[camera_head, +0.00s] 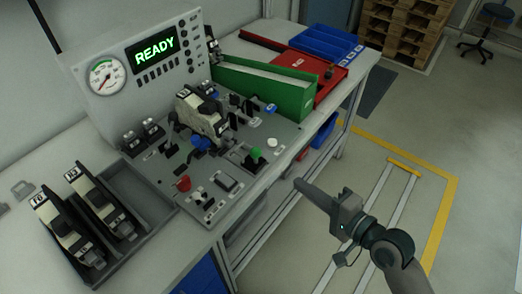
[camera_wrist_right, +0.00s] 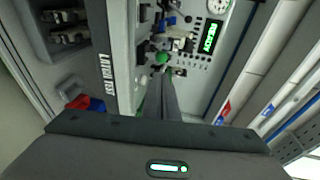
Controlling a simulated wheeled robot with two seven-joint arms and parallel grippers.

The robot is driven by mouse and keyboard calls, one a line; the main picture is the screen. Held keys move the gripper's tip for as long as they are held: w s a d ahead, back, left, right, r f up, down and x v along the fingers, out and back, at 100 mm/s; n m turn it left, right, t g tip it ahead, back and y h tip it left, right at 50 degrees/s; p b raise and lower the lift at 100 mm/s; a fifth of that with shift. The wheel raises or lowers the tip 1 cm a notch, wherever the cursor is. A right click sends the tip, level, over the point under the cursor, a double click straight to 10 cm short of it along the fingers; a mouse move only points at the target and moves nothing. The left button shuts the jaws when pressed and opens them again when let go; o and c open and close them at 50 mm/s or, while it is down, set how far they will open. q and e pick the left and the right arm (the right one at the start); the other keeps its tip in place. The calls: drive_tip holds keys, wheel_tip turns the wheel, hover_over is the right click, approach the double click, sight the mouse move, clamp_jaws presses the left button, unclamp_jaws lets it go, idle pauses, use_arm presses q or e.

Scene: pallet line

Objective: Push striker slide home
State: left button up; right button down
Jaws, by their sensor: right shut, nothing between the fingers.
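A beige and black latch unit (camera_head: 203,115) sits in the grey fixture plate (camera_head: 235,200) on the bench. A blue knob (camera_head: 200,143) is at its near side. A green knob (camera_head: 255,154) stands on the plate to its right, and a red knob (camera_head: 183,184) is nearer the front. I cannot tell which part is the striker slide. My right gripper (camera_head: 299,184) is shut and empty, in the air off the bench's front edge, apart from the fixture. In the wrist view its fingers (camera_wrist_right: 163,82) point toward the fixture, with the green knob (camera_wrist_right: 162,57) beyond. My left gripper is not in view.
A console shows READY on its screen (camera_head: 156,50) behind the fixture. A tray (camera_head: 145,190) with two similar units is at left. A green bin (camera_head: 262,90), red tray (camera_head: 333,77) and blue bins (camera_head: 327,43) stand at the back right.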

drive_tip(key=shift+s+r, duration=0.1)
drive_tip(key=shift+r, duration=0.05)
drive_tip(key=p, duration=0.3)
approach(252, 152)
drive_tip(key=w, duration=0.1)
drive_tip(key=w+f, duration=0.1)
drive_tip(key=w+a, duration=0.1)
drive_tip(key=shift+f, duration=0.3)
drive_tip(key=shift+p+x, duration=0.35)
drive_tip(key=shift+x, duration=0.5)
drive_tip(key=shift+w+a, duration=0.3)
drive_tip(key=shift+a, duration=0.2)
drive_tip(key=w+a, duration=0.1)
drive_tip(key=w+a+p, duration=0.1)
drive_tip(key=a, duration=0.1)
drive_tip(key=shift+w+a, duration=0.35)
drive_tip(key=shift+r, duration=0.1)
drive_tip(key=shift+s, duration=0.1)
